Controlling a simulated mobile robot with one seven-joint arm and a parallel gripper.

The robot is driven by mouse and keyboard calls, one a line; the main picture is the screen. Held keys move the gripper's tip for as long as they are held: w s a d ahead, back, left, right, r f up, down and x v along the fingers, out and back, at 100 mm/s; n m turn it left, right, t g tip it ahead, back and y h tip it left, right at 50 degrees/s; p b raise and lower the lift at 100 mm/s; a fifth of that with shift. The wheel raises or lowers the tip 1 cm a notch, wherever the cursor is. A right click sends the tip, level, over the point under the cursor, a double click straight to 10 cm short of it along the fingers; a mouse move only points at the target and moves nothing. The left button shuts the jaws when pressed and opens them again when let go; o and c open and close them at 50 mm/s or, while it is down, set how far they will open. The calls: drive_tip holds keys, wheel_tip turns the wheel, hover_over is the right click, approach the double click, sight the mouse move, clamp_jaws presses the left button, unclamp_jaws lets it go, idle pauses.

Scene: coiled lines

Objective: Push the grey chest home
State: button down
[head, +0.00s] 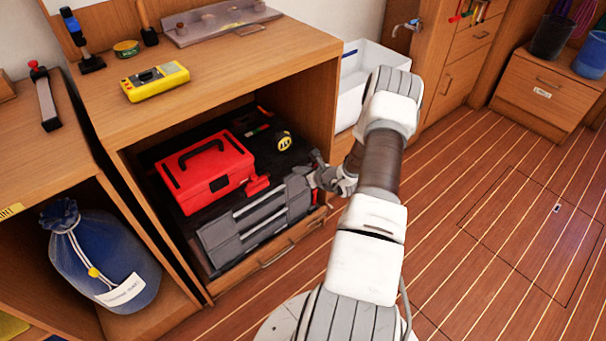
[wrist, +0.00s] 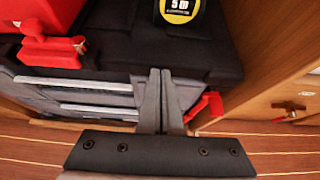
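The grey chest (head: 255,222) sits in the open bay of the wooden cabinet, with a black top and a grey drawer front with light bars. Its front is close to the bay's front edge; I cannot tell exactly how far it stands out. The chest front also shows in the wrist view (wrist: 100,92). My gripper (head: 317,176) is at the right end of the chest front. In the wrist view my gripper's fingers (wrist: 161,75) are together, with nothing visible between them, and overlap the chest's front edge. Whether they touch it is unclear.
A red toolbox (head: 205,172) and a black-and-yellow tape measure (head: 284,143) lie on the chest. A red part (wrist: 206,107) is right of the fingers. The cabinet's side wall (wrist: 265,50) is close on the right. A blue bag (head: 103,262) fills the left bay.

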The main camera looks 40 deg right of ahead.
drive_tip(key=shift+w+r, duration=0.15)
drive_tip(key=shift+w, duration=0.8)
